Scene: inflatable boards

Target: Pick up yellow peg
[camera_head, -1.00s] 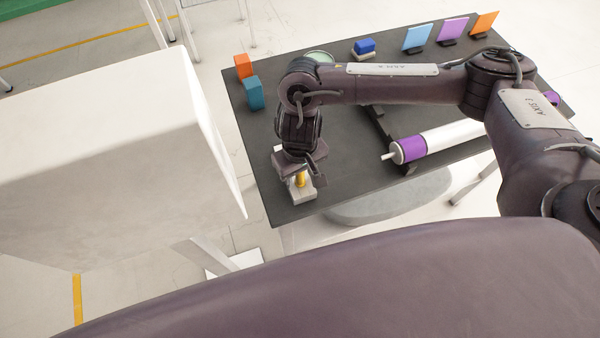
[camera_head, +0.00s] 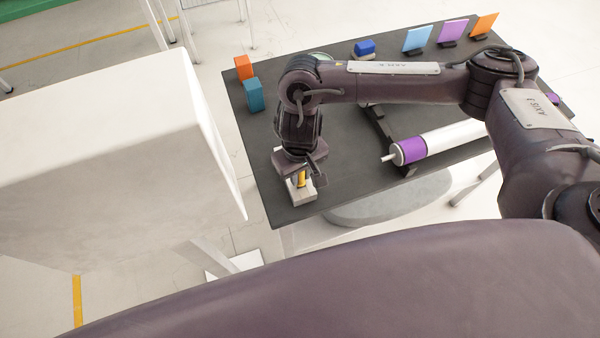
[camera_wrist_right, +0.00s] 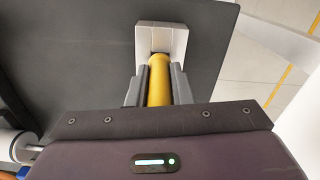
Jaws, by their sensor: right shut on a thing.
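The yellow peg (camera_head: 301,180) stands in a pale grey block (camera_head: 302,198) near the front left corner of the dark table. My right gripper (camera_head: 304,178) comes down over the block and is shut on the peg. In the right wrist view the peg (camera_wrist_right: 159,80) lies between the two fingers of the gripper (camera_wrist_right: 158,86), with its far end at the grey block (camera_wrist_right: 163,36). I cannot tell whether the peg is still seated in the block. My left gripper is not in view.
A large white box (camera_head: 110,140) stands left of the table.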

